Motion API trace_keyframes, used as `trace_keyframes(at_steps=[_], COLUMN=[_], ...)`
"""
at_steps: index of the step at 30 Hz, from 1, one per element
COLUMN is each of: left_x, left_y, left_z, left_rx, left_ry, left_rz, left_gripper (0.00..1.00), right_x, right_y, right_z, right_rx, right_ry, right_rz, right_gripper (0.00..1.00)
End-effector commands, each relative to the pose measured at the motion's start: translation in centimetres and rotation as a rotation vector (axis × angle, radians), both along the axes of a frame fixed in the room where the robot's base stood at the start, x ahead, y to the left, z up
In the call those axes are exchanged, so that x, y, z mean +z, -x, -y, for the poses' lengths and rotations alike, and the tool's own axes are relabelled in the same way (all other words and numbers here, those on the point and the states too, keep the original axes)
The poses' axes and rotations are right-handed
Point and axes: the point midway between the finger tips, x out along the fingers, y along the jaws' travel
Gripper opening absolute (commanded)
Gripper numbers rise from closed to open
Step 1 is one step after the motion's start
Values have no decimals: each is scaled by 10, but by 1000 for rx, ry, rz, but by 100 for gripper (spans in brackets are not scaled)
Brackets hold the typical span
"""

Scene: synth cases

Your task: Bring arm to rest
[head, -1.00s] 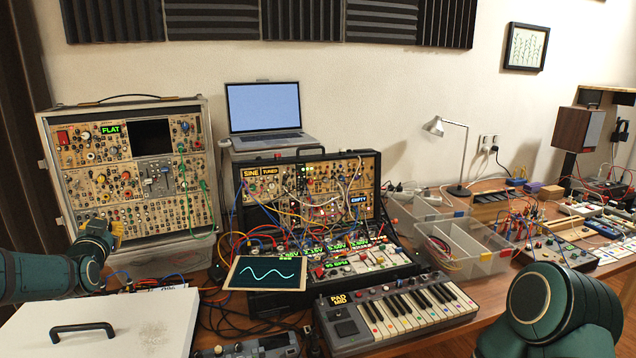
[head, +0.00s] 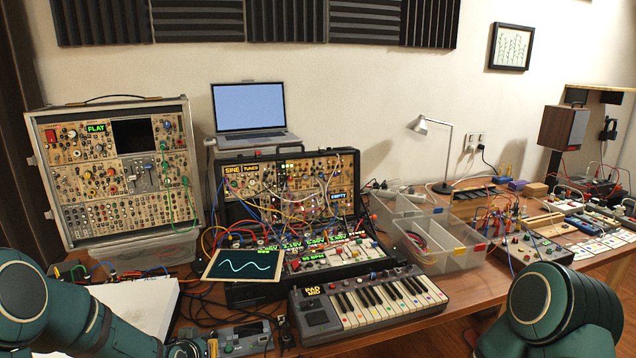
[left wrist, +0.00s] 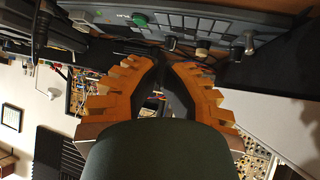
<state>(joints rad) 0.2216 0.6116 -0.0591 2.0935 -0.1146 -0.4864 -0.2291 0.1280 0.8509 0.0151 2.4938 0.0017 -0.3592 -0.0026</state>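My left arm (head: 60,310) comes in low at the left of the head view, over the white panel and the table's front edge. Its gripper is at or below the bottom edge there. In the left wrist view my left gripper (left wrist: 165,66) shows orange-brown fingers with dark pads and a gap between them, holding nothing that I can see. A dark device with knobs and a green button lies beyond the fingertips. My right arm (head: 550,310) shows as a rounded green link at bottom right; its gripper is outside the frame.
The table carries a tan modular rack (head: 118,170), a patched synth case (head: 285,190), a tablet (head: 243,264), a small keyboard (head: 368,302) and clear bins (head: 440,245). A white panel (head: 130,305) lies by my left arm. Loose cables lie near the front.

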Motion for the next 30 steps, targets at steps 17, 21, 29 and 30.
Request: trace_keyframes(at_steps=[17, 21, 29, 30], left_x=[-135, -137, -137, -137], left_y=[241, 255, 254, 254], left_z=[167, 172, 172, 172], left_rx=[-73, -74, -74, -74], left_ry=[303, 312, 312, 312], left_rz=[-699, -736, -735, -735], left_gripper=[0, 0, 0, 0], right_x=[0, 0, 0, 0], right_y=[0, 0, 0, 0], right_z=[0, 0, 0, 0], right_rx=[1, 1, 1, 1], right_ry=[-1, -1, -1, -1], right_rz=[0, 0, 0, 0], right_gripper=[47, 47, 47, 47])
